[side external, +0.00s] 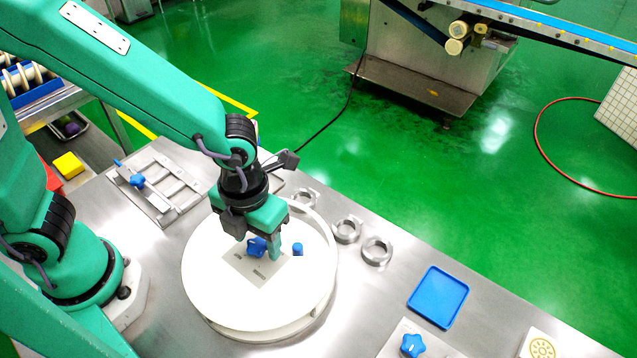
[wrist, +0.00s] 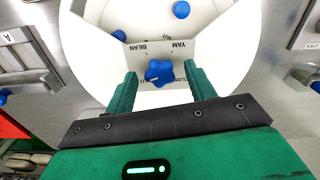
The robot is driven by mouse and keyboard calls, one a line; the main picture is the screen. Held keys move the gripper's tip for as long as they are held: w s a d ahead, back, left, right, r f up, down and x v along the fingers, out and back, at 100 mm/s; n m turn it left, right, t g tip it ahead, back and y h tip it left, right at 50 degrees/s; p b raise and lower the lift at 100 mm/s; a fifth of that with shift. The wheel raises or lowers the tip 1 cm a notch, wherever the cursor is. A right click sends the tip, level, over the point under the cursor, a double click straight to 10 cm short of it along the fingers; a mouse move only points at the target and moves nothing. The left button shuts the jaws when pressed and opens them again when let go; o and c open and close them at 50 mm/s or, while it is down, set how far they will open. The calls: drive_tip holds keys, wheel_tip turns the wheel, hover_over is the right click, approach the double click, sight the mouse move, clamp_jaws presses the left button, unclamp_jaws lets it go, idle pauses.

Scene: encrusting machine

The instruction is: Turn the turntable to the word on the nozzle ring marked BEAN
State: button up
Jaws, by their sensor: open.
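The white round turntable (side external: 205,290) sits on the steel bench; it also shows in the wrist view (wrist: 215,20). A pale label plate (wrist: 195,48) lies over it, with a blue star-shaped knob (wrist: 160,72) on it. BEAN (wrist: 155,50) is printed beyond the knob to the left, and YAM beyond it to the right. Another word beside the right finger is partly hidden. A short pale mark shows on the knob's left side. My gripper (wrist: 160,80) is open, its fingers on either side of the knob (side external: 257,246). I cannot tell whether they touch it.
Smaller blue pieces (wrist: 181,9) lie on the white disc. Metal rings (side external: 376,250) and a blue tray (side external: 438,296) lie to the right. Another blue star knob (side external: 412,345) is at the front right. A slatted metal fixture (side external: 160,180) stands behind left.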

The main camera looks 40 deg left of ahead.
clamp_jaws()
drive_tip(key=shift+m, duration=0.4)
drive_tip(key=m, duration=0.3)
drive_tip(key=shift+m, duration=2)
unclamp_jaws()
